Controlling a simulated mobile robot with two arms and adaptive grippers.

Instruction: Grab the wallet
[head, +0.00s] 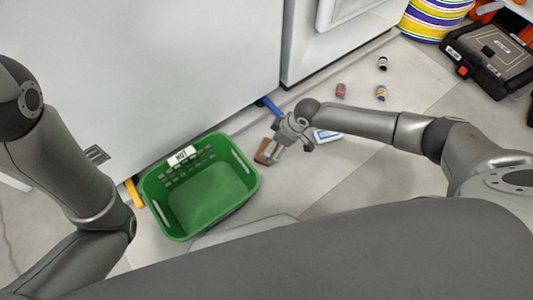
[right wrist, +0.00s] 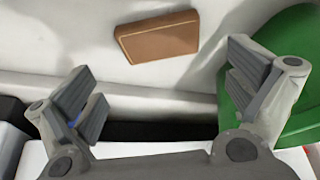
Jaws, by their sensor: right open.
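The brown wallet (right wrist: 158,36) lies on the pale floor in the right wrist view, beyond my fingertips and between their lines. In the head view the wallet (head: 262,151) is partly hidden by my right gripper (head: 277,153), just right of the green basket. In the right wrist view my right gripper (right wrist: 165,92) is open, with nothing between its fingers. The wallet is apart from both fingers there. My left arm shows at the left of the head view, but its gripper is out of sight.
An empty green basket (head: 157,199) with a white label stands on the floor left of the wallet. A blue and white item (head: 328,136) lies right of my gripper. A black case (head: 490,58) lies far right. White cabinets line the back.

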